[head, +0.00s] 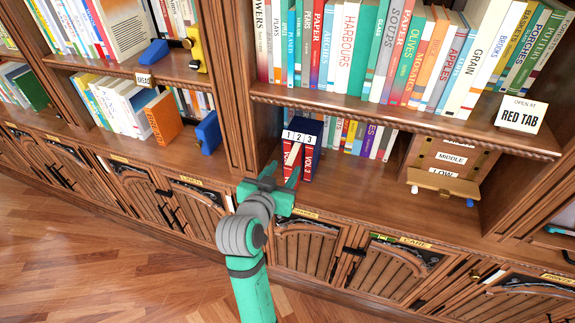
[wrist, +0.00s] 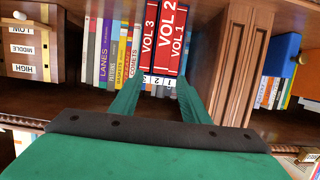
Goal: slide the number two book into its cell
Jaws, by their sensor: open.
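The number two book is red with "VOL 2" on its spine (wrist: 168,42). In the wrist view it stands between VOL 3 (wrist: 147,45) and VOL 1 (wrist: 180,45), and its spine looks larger and nearer than theirs. The dark holder carries a white 1-2-3 label strip (head: 298,137), which also shows in the wrist view (wrist: 158,80). My gripper (head: 281,174) is in front of the holder. Its green fingers (wrist: 156,84) are open and apart, one each side of the red books in the picture. In the head view my gripper partly hides the books.
A wooden box marked MIDDLE and LOW (head: 450,160) stands right on the same shelf. A blue bookend (head: 208,132) and an orange book (head: 162,118) are left, beyond the upright divider (head: 228,90). The shelf above (head: 400,118) overhangs the holder. The floor in front is clear.

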